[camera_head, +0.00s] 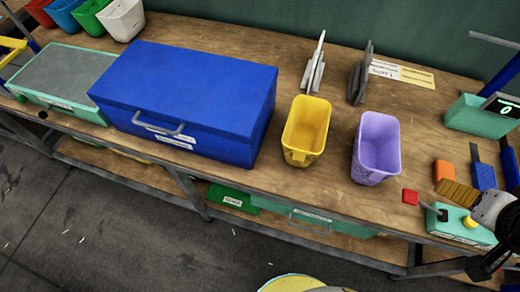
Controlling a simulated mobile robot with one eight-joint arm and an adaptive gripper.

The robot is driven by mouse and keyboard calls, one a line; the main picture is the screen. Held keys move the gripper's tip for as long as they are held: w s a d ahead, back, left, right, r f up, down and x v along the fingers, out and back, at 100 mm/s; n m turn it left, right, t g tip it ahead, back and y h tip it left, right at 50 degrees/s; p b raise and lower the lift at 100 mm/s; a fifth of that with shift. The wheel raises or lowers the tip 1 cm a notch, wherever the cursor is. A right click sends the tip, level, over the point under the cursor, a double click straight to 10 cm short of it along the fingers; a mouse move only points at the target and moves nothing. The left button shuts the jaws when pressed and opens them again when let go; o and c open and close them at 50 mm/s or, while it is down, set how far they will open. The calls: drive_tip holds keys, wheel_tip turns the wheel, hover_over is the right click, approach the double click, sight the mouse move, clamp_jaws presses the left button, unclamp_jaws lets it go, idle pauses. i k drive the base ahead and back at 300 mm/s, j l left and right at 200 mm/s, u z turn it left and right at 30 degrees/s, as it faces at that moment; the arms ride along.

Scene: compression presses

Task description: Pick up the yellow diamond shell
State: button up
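I cannot pick out a yellow diamond shell for certain. A yellow bin (305,128) stands upright on the wooden workbench (345,85), and I cannot see whether anything lies deep in it. A ribbed mustard-yellow piece (457,192) shows at the right above a small green device (455,231) with a yellow knob; what it is, I cannot tell. Black and grey parts that look like my arm and gripper (487,265) reach in at the lower right edge, partly cut off. Their fingers are not clear, so open or shut cannot be told.
A purple bin (375,150) stands right of the yellow one. A large blue case (185,95) fills the left. Grey upright plates (360,75) stand behind.

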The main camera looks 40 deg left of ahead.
sight(303, 138)
drive_tip(key=i+u, duration=0.1)
drive_tip(key=u, duration=0.3)
drive_tip(key=l+u, duration=0.1)
drive_tip(key=u, duration=0.3)
drive_tip(key=i+l+u, duration=0.1)
drive_tip(key=u, duration=0.3)
drive_tip(key=l+u, duration=0.1)
drive_tip(key=u, duration=0.3)
drive_tip(key=i, duration=0.15)
drive_tip(key=k+j+z, duration=0.2)
drive_tip(key=z, duration=0.15)
drive_tip(key=j, duration=0.1)
